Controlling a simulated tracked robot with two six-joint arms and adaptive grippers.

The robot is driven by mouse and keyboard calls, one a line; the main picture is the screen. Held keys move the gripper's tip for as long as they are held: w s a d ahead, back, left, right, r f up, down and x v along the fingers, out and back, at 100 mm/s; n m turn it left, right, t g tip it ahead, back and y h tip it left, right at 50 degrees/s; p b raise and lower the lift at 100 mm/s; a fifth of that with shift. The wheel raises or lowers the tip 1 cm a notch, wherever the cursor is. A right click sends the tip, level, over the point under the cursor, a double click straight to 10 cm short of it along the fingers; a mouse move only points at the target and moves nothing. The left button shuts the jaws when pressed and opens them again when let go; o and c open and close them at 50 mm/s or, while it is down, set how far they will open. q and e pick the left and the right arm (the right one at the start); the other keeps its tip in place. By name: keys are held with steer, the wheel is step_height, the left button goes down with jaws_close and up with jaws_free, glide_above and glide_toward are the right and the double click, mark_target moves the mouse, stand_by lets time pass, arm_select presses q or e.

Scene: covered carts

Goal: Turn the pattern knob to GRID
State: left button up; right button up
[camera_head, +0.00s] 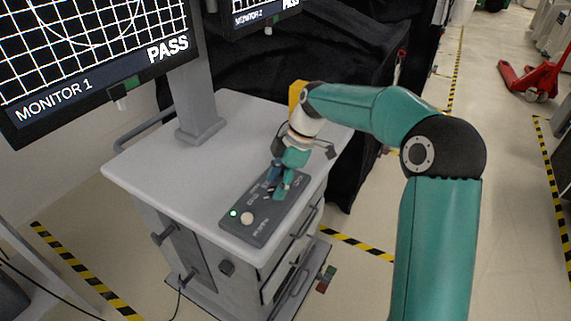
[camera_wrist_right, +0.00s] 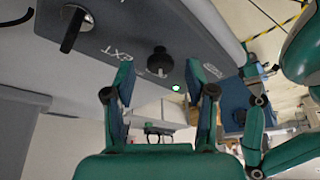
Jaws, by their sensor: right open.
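The dark control panel (camera_head: 262,212) lies on the grey cart top. My right gripper (camera_head: 278,186) is over its far half and hides some controls there. In the wrist view my right gripper (camera_wrist_right: 159,78) is open, its fingers apart. A black round knob (camera_wrist_right: 160,62) shows between and just beyond the fingertips; I cannot tell whether they touch it. A second black knob with a long bar (camera_wrist_right: 75,28) sits to its left, by a label partly reading EXT. The pattern knob's label is not readable. Monitor 1 (camera_head: 95,55) shows a white grid, a circle and PASS. My left gripper is not in view.
A lit green lamp (camera_head: 233,213) and a pale round button (camera_head: 247,218) are on the panel's near end. A monitor post (camera_head: 198,100) rises from the cart top (camera_head: 150,165). A black-draped cart (camera_head: 340,60) stands behind. A red pallet jack (camera_head: 535,78) is far right.

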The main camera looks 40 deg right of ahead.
steer(key=v, duration=1.1)
steer(key=shift+s+f, duration=0.1)
